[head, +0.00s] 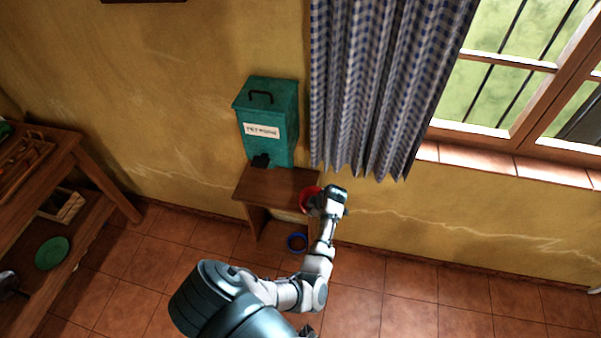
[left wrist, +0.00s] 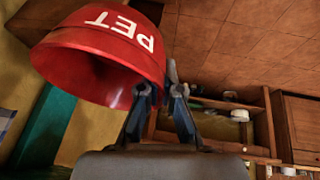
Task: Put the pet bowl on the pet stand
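The red pet bowl (head: 308,198) shows at the right end of the wooden pet stand (head: 272,184) in the head view, partly hidden by my left gripper (head: 328,202). In the left wrist view the bowl (left wrist: 100,50) is large, with white "PET" lettering, and looks tilted. The fingers of my left gripper (left wrist: 162,98) are at the bowl's edge, with its wall between them. The bowl looks held by the rim; whether it touches the stand is unclear. My right gripper cannot be made out.
A teal pet food box (head: 268,125) stands at the stand's back left. A blue ring-shaped bowl (head: 297,242) is on the floor by the stand. A checked curtain (head: 385,80) hangs behind to the right. A wooden shelf unit (head: 65,150) stands at left. The stand's front middle is bare.

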